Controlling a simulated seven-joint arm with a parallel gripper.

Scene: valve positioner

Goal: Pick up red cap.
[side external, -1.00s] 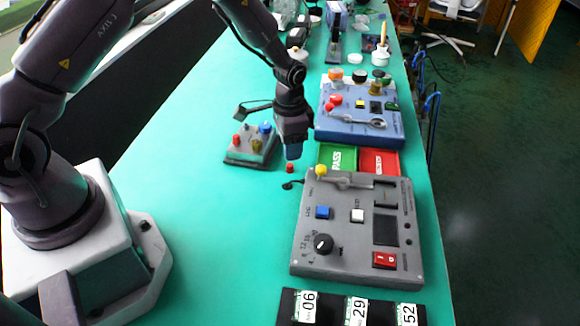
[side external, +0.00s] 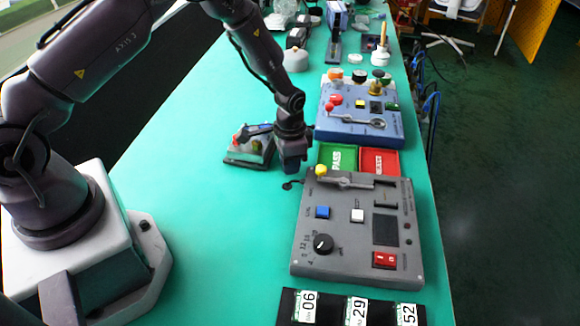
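My gripper (side external: 292,168) points straight down, low at the table, just right of a small grey tray (side external: 236,163). Its fingers are small and dark here, and I cannot make out whether they are open or shut. The small red cap on the table is not visible now; its spot lies behind or under my gripper. I cannot tell whether the fingers hold it.
The green PASS bin (side external: 341,158) and red bin (side external: 380,163) lie right of my gripper. A grey control panel (side external: 345,265) is in front of them, a blue panel (side external: 357,136) behind. The table (side external: 215,235) is clear at front left.

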